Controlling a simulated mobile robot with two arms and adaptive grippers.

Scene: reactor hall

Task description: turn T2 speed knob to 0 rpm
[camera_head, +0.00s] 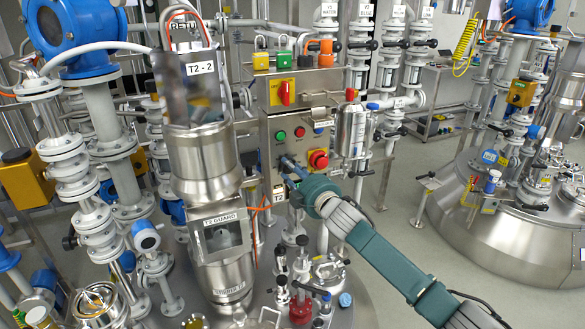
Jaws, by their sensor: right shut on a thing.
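The T2 control panel (271,152) is a steel box left of the picture's middle, with a "T2" label (279,193) at its lower left. My right arm comes in from the lower right. My right gripper (287,164) is at the panel's lower left, shut on the speed knob. The gripper covers the knob, so its pointer and scale cannot be read. A green button (281,136) and a red button (300,132) sit just above. A red emergency stop (319,159) on a yellow plate is close to the right. My left gripper is not in view.
A red rotary switch (285,93) on yellow is higher on the panel. The T2-2 motor column (203,165) stands close on the left. A steel cylinder (351,132) is to the right. Valves and fittings crowd the vessel lid below. Open floor lies right of the panel.

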